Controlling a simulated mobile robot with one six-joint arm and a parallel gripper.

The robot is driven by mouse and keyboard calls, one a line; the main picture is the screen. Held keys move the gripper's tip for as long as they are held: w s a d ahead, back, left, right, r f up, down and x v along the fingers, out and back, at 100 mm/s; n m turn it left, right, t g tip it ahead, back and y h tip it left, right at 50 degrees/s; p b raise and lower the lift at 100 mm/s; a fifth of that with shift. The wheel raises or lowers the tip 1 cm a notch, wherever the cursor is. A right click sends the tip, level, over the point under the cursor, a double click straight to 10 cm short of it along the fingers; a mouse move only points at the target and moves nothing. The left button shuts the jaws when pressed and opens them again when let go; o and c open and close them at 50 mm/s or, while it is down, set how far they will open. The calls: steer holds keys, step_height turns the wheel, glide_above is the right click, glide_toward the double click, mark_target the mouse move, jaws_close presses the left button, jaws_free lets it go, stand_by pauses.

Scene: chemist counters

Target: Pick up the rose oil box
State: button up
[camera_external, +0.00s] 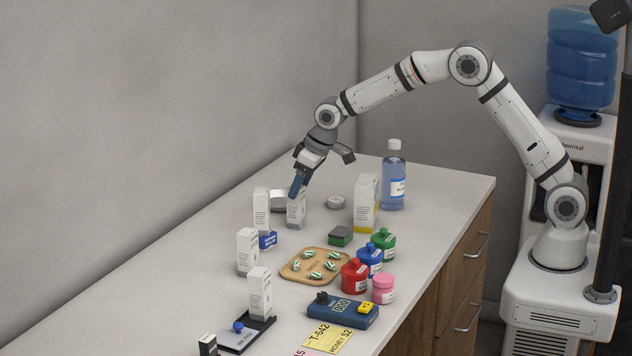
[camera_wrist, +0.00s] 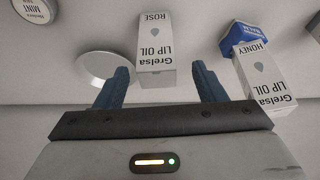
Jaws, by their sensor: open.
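The rose oil box is a white carton lettered "Grelsa LIP OIL ROSE"; in the wrist view the box (camera_wrist: 157,45) lies in the gap between my two blue fingers, its text upside down. My gripper (camera_wrist: 160,88) is open, with a finger on each side of the box's near end; neither finger visibly presses on it. In the external view my gripper (camera_external: 299,186) points down at the upper part of the rose oil box (camera_external: 296,212), which stands upright on the counter. The fingers partly hide the box there.
A similar honey lip oil box (camera_wrist: 262,75) stands close by, right of my fingers, beside a blue item (camera_wrist: 240,38). A round white dish (camera_wrist: 108,68) is near the left finger. A mint tin (camera_wrist: 38,10) lies farther left. A tall bottle (camera_external: 393,178) stands at the back.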

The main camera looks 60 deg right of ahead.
mark_target(293, 202)
steer(key=p+x, duration=0.1)
steer(key=x, duration=0.5)
steer(key=shift+d+f+p, duration=0.15)
steer(key=shift+f+p, duration=0.05)
steer(key=shift+p, duration=0.1)
steer(key=c, duration=1)
